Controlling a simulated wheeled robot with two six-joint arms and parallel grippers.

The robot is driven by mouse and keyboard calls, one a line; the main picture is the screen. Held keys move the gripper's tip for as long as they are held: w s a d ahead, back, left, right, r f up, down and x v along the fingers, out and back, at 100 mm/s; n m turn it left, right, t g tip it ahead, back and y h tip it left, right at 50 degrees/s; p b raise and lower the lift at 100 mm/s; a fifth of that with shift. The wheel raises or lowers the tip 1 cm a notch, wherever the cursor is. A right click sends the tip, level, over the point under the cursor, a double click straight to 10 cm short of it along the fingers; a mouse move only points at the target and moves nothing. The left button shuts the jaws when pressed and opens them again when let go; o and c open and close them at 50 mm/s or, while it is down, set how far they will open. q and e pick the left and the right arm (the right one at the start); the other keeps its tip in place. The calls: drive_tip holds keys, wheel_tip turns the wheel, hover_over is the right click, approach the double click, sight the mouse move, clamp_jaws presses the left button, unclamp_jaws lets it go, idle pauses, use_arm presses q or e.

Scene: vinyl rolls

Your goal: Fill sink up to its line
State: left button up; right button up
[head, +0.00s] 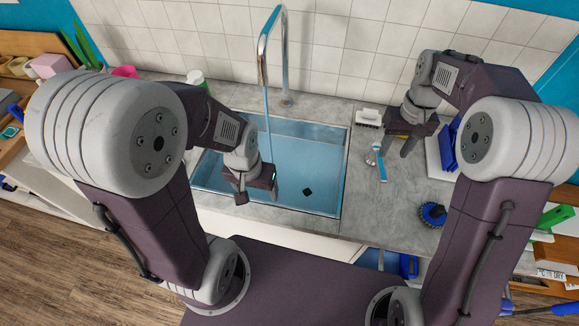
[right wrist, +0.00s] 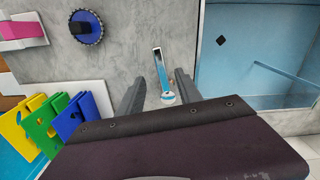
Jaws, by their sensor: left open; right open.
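The sink (head: 318,160) is set in the grey counter, and its inside looks blue. A small dark square (head: 308,191) shows in it; it also shows in the right wrist view (right wrist: 221,40). I cannot make out a fill line. A tall chrome tap (head: 284,60) arches over the sink, and a thin blue stream (head: 267,125) comes down from its spout. A tap lever (head: 378,162) with a blue-and-white handle stands right of the sink. My right gripper (head: 405,145) is open, with the lever (right wrist: 160,75) between its fingers in the right wrist view. My left gripper (head: 258,193) is open and empty over the sink.
Yellow, green and blue pieces (right wrist: 48,125) stand on a white board. A green-topped container (head: 196,78) stands behind the sink at left.

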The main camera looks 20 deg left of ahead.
sight(383, 171)
wheel_tip(383, 171, down, 9)
drive_tip(key=shift+f, duration=0.15)
idle(0.4)
drive_tip(key=shift+b, duration=0.3)
clamp_jaws()
idle(1.0)
